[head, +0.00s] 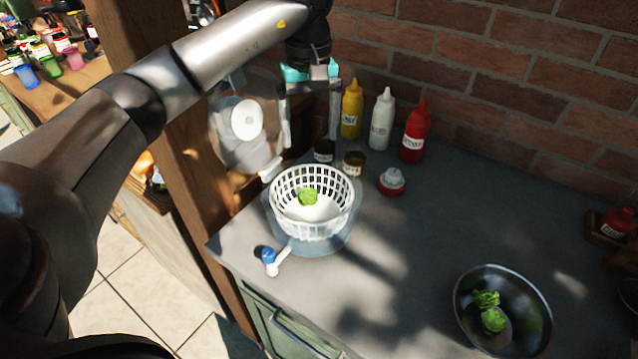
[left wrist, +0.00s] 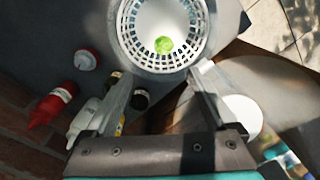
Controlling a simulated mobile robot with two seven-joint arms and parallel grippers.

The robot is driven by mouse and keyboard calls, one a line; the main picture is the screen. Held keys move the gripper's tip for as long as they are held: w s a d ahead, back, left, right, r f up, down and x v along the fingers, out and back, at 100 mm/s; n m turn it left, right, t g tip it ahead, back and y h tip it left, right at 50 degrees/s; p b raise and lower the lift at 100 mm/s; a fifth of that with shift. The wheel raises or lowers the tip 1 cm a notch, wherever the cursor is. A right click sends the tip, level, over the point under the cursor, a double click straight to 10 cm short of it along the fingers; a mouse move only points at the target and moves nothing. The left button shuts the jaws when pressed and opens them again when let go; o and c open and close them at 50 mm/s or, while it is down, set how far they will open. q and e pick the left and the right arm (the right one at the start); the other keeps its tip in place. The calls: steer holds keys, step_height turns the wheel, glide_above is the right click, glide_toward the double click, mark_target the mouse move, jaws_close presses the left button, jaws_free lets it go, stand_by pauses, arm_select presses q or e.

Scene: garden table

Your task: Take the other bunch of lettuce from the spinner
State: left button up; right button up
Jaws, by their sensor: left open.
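One small green lettuce bunch (head: 308,197) lies at the bottom of the white spinner basket (head: 283,219), which sits in its clear outer bowl. In the left wrist view the lettuce (left wrist: 164,45) shows inside the basket (left wrist: 127,45), just beyond the fingertips. My left gripper (head: 309,138) is open and empty, above and behind the basket, with its fingers pointing down. In the left wrist view the gripper (left wrist: 163,72) has its fingers spread wide. More lettuce (head: 490,308) lies in a dark metal bowl (head: 527,312) at the lower right. My right gripper is not in view.
A clear lid with a white disc (head: 246,119) is by the wooden post. Yellow (head: 351,110), white (head: 381,120) and red (head: 413,132) bottles stand by the brick wall. The middle counter is clear.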

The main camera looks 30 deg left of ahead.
arm_select(q)
glide_above(308, 193)
step_height(308, 193, down, 5)
steer(key=f, duration=0.4)
steer(key=shift+w+d+f, duration=0.1)
steer(key=shift+w+d, duration=0.05)
steer(key=shift+d, duration=0.05)
steer(key=shift+f, duration=0.4)
steer(key=f, duration=0.5)
steer(key=shift+a, duration=0.25)
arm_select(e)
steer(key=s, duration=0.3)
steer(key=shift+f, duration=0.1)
arm_select(q)
steer(key=c, duration=1.4)
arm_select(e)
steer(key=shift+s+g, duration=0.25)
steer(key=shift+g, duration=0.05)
arm_select(q)
steer(key=shift+r, duration=0.1)
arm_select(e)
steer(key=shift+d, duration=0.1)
